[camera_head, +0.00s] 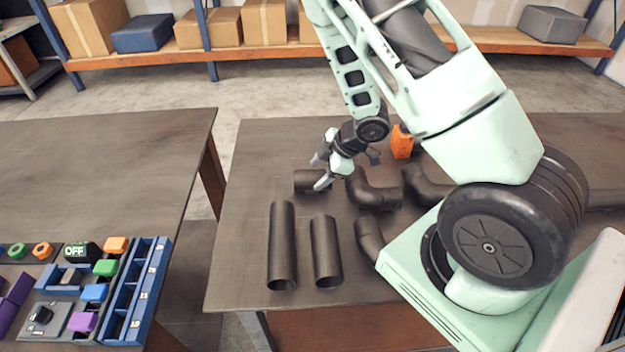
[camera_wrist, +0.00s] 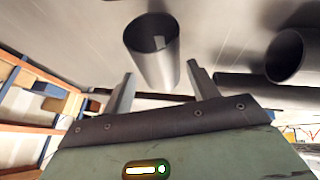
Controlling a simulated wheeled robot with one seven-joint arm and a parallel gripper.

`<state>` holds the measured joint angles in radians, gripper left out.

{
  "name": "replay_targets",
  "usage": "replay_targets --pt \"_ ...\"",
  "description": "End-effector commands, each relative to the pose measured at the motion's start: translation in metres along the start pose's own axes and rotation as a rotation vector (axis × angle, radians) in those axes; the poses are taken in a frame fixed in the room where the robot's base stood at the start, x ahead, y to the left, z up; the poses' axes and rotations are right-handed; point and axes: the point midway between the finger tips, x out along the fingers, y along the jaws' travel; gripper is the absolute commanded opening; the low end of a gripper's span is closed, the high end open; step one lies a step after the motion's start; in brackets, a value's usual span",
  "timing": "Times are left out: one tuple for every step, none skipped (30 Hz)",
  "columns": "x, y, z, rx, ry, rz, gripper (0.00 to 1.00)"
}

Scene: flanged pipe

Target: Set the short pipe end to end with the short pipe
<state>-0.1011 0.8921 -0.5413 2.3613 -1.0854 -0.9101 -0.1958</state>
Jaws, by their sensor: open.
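A short dark pipe (camera_head: 305,182) lies on the brown table beneath my gripper (camera_head: 320,171), partly hidden by a finger. Another short dark pipe (camera_head: 326,252) lies nearer the front edge, its open end toward the camera. My gripper is open and tilted down. In the wrist view, a dark pipe (camera_wrist: 153,58) with an open end shows just beyond and between the spread fingers (camera_wrist: 159,70). I cannot tell whether they touch it. The jaws are not closed on anything.
A longer pipe (camera_head: 282,247) lies left of the front short pipe. Elbow pipes (camera_head: 374,188) and an orange object (camera_head: 402,142) lie to the right. The table (camera_head: 242,215) is bare at its left side. A second table (camera_head: 100,165) holds blue trays.

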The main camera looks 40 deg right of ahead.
Motion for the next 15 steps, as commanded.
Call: replay_targets --pt "0.004 0.0 0.0 -0.001 -0.001 -0.003 0.59" --pt "0.007 -0.001 0.001 -0.001 -0.002 -0.005 0.59" --pt "0.011 -0.001 0.002 -0.001 -0.002 -0.005 0.59" --pt "0.014 0.0 0.003 -0.001 -0.003 -0.005 0.59" --pt "0.018 0.0 0.003 -0.002 -0.002 -0.005 0.59" --pt "0.022 0.0 0.004 -0.001 -0.002 -0.005 0.59" --pt "0.026 0.001 0.005 -0.001 -0.002 -0.004 0.59" --pt "0.03 0.001 0.005 -0.002 -0.002 -0.004 0.59" --pt "0.035 0.001 0.005 -0.002 -0.002 -0.005 0.59" --pt "0.038 0.001 0.005 -0.002 -0.002 -0.004 0.59" --pt "0.041 0.001 0.005 -0.002 -0.002 -0.003 0.59" --pt "0.044 0.001 0.005 -0.002 -0.001 -0.003 0.59" --pt "0.045 0.001 0.005 -0.001 -0.001 -0.003 0.59" --pt "0.046 0.001 0.005 -0.001 -0.001 -0.002 0.59" --pt "0.048 0.001 0.005 0.0 -0.001 -0.001 0.59"
